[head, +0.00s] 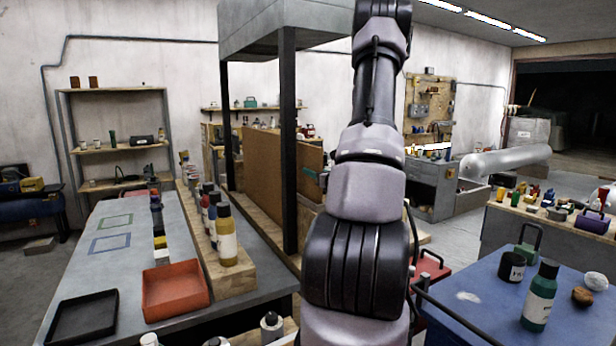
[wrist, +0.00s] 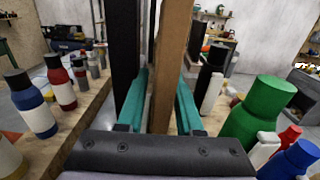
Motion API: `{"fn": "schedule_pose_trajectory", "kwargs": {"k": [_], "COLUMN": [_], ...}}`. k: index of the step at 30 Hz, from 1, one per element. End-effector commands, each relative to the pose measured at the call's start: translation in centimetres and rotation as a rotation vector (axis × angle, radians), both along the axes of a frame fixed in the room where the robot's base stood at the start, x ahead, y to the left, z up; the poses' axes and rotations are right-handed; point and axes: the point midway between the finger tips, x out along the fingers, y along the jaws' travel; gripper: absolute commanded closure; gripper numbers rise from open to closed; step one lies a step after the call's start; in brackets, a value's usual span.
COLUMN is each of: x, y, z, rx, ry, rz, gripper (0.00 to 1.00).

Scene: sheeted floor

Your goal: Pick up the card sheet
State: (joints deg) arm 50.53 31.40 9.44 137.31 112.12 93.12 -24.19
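The card sheet (head: 285,168) is a large flat brown board. It stands upright on the bench behind the dark post in the head view. In the wrist view its edge (wrist: 172,65) shows as a tall brown strip between the two teal fingers of my gripper (wrist: 162,90). The fingers are apart, one on each side of the strip, with a narrow gap visible on the left. I cannot tell whether the right finger touches it. In the head view most of my gripper is hidden by my arm; a bit of teal shows beside the board's right end.
A dark post (head: 288,140) stands close in front of the board. Bottles (head: 226,235) line a wooden ledge at left; a green bottle (wrist: 262,105) stands near my right finger. An orange tray (head: 174,290) and black tray (head: 84,318) lie on the grey table. A blue table (head: 470,300) is at right.

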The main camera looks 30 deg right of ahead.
Motion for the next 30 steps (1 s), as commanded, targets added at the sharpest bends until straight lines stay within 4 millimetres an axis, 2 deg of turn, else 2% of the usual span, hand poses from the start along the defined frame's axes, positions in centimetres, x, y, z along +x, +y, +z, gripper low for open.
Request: {"fn": "schedule_pose_trajectory", "kwargs": {"k": [3,6,14,15,17,18,30], "x": [1.9,2.9,3.3,3.3,3.3,3.3,3.2], "y": [0.0,0.0,-0.1,-0.1,-0.1,-0.1,-0.1], "z": [0.1,0.1,0.1,0.1,0.1,0.1,0.3], "rx": [0.000,0.000,0.000,0.000,0.000,0.000,-0.001], "ry": [-0.002,-0.001,-0.001,-0.001,-0.001,-0.001,-0.001], "rz": [0.001,0.001,0.001,0.001,0.001,0.001,0.001], "gripper": [0.65,0.65,0.65,0.69,0.92,1.00,1.00]}}
